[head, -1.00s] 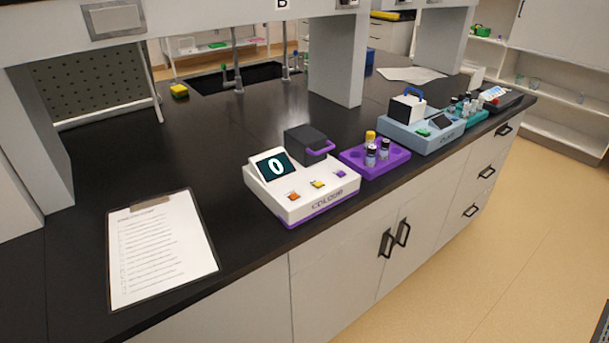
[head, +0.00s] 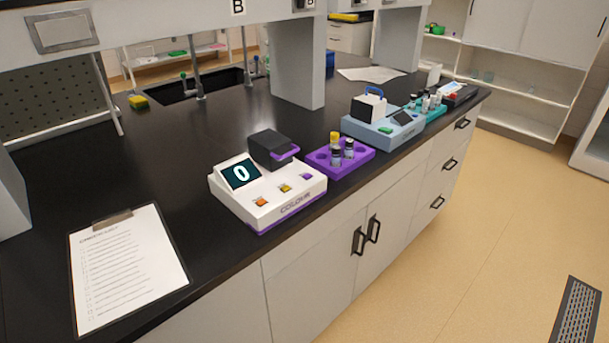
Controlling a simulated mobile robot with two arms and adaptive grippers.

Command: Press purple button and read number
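A white colour meter (head: 266,193) with a purple base stands on the black bench. Its dark display (head: 240,174) shows the number 0. On its sloped front are an orange button (head: 261,202), a yellow button (head: 285,188) and, at the right, a purple button (head: 307,176). A dark grey lid with a purple handle (head: 272,148) sits at the back of the meter and looks closed. Neither of my grippers shows in the head view.
A purple rack (head: 363,163) with several vials stands right of the meter. Beyond it are a blue-grey device (head: 381,132) and a teal rack (head: 432,108). A clipboard (head: 125,268) lies at the left front. Shelf posts (head: 298,65) rise behind. Open floor (head: 450,265) lies at the right.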

